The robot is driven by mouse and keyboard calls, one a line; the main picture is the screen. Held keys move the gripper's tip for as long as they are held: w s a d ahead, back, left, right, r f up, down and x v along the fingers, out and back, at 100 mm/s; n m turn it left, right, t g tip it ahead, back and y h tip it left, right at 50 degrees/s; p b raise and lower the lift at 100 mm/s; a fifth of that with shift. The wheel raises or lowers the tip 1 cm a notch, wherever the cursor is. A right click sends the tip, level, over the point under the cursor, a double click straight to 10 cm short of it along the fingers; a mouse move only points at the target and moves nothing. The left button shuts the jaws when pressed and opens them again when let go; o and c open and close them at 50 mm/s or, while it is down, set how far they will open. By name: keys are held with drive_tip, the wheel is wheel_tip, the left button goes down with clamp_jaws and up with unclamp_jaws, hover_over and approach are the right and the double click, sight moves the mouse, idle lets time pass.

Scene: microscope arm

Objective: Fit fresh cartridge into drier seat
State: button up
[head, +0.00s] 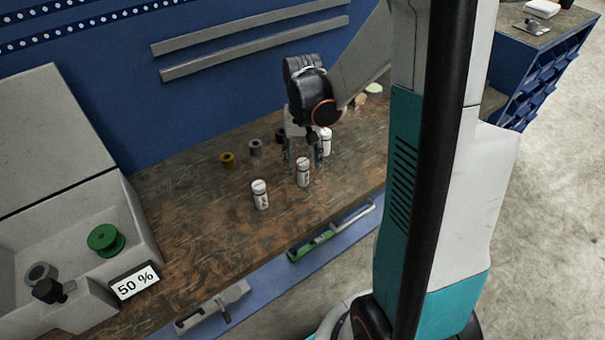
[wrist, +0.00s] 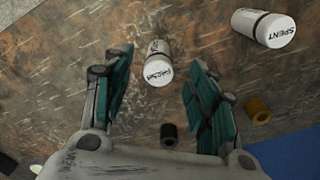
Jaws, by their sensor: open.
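A white cartridge (wrist: 157,62), its label apparently reading FRESH, stands between and just beyond my gripper's fingertips in the wrist view. It appears to be the upright middle cartridge (head: 303,173) in the head view. My gripper (head: 304,157) is open and empty above the bench, close behind that cartridge; its spread fingers also show in the wrist view (wrist: 158,78). A cartridge marked SPENT (wrist: 262,27) stands to the right there, probably the front-left one (head: 260,196) in the head view.
A third white cartridge (head: 326,142) stands beside my gripper. Brass (head: 227,160), grey (head: 255,148) and black (head: 280,135) cylinders stand behind. Bench (head: 200,205) left of the cartridges is clear.

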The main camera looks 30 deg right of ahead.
sight(303, 162)
wheel_tip(303, 162, down, 5)
drive_tip(key=shift+w+d+f+b, duration=0.1)
drive_tip(key=shift+w+f+b, duration=0.05)
drive_tip(key=shift+b, duration=1)
drive_tip(key=c, duration=1.2)
